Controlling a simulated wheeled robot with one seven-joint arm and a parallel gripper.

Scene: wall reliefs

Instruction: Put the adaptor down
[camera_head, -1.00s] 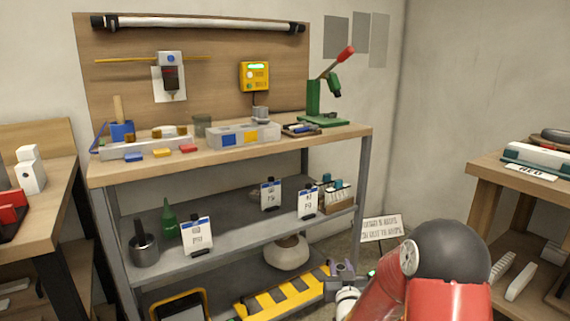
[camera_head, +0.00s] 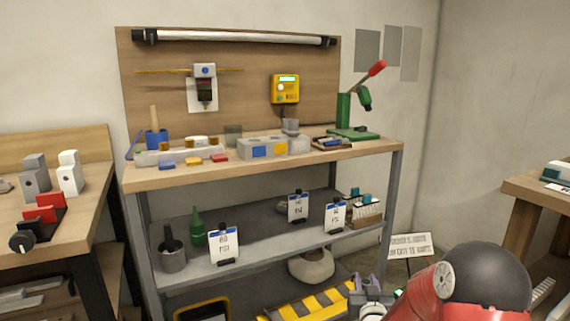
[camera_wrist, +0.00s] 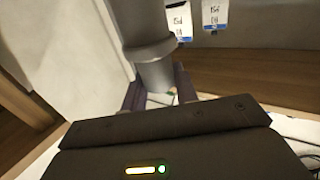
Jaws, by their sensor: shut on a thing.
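The adaptor looks to be the grey stepped cylinder with a flange (camera_wrist: 146,25) in the wrist view. My gripper (camera_wrist: 160,88) is shut on it, with a dark finger on either side of its narrower end. In the head view my gripper (camera_head: 367,286) is low, in front of the workbench's lower shelves. The adaptor cannot be made out clearly there. It is held away from the wooden bench top (camera_head: 350,150).
The bench top carries a grey block with blue and yellow patches (camera_head: 265,147), a green lever press (camera_head: 352,130) and small coloured pieces. Side tables stand left (camera_head: 60,232) and right (camera_head: 545,192).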

